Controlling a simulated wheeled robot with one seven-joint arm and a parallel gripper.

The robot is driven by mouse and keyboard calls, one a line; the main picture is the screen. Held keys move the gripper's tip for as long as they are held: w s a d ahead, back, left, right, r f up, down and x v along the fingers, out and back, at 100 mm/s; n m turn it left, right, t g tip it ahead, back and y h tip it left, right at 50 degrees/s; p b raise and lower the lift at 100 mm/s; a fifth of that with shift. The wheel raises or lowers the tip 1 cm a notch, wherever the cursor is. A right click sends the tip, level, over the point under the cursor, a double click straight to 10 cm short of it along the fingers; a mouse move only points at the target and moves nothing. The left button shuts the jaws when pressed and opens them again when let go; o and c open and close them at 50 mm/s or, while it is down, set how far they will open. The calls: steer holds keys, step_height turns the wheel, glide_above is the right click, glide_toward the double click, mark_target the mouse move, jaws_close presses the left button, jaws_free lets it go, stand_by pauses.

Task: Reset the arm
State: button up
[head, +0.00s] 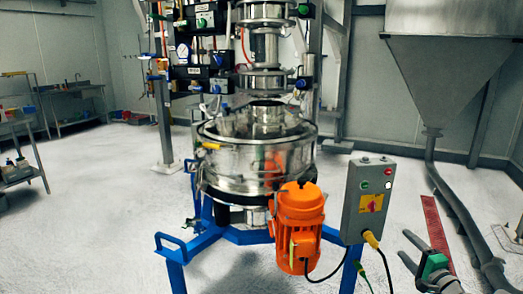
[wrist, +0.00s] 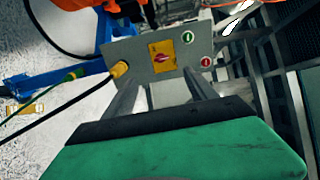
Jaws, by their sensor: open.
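My gripper (head: 405,244) is at the lower right of the head view, its two grey fingers apart and pointing left. It is open, with nothing between the fingers. In the wrist view the fingers (wrist: 163,85) reach up from my green gripper body towards a grey control box (wrist: 150,60). The box (head: 352,208) stands left of and above my gripper in the head view. It carries a yellow plate with a red rotary switch (head: 371,203), a green button and a red button. In the head view a gap shows between fingers and box.
The steel powder sifter (head: 256,160) stands mid-view on a blue frame (head: 212,238) with an orange motor (head: 299,215) in front. Cables hang below the box. A large hopper (head: 455,75) and pipe (head: 462,215) are at right.

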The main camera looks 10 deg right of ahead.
steer(key=w+a+r+n+g+y+p, duration=0.1)
steer(key=w+a+r+n+g+p, duration=0.15)
steer(key=a, duration=0.35)
steer(key=w+a+r+n+g+y+p, duration=0.1)
steer(key=w+a+n+y, duration=0.15)
steer(key=a, duration=0.45)
steer(key=s+a+r+n+g+p, duration=0.1)
steer(key=a+r+n+g+p, duration=0.15)
steer(key=a, duration=0.55)
steer(key=s+a+r+n+g+p, duration=0.1)
steer(key=a+r+n+g, duration=0.1)
steer(key=a+n, duration=0.35)
steer(key=s+a+r+n+g+h+p, duration=0.2)
steer(key=s+a+r+g+p, duration=0.15)
steer(key=s+a, duration=0.7)
steer(key=s+a+n+g+h+p, duration=0.1)
steer(key=s+a+n+g+p, duration=0.1)
steer(key=s, duration=1)
steer(key=shift+s+a+n+g+p, duration=0.35)
steer(key=shift+a+n+g, duration=0.2)
steer(key=shift+a, duration=0.2)
steer(key=shift+w+r+h, duration=0.1)
steer(key=shift+w+h, duration=0.05)
steer(key=shift+h, duration=0.1)
steer(key=shift+c, duration=0.6)
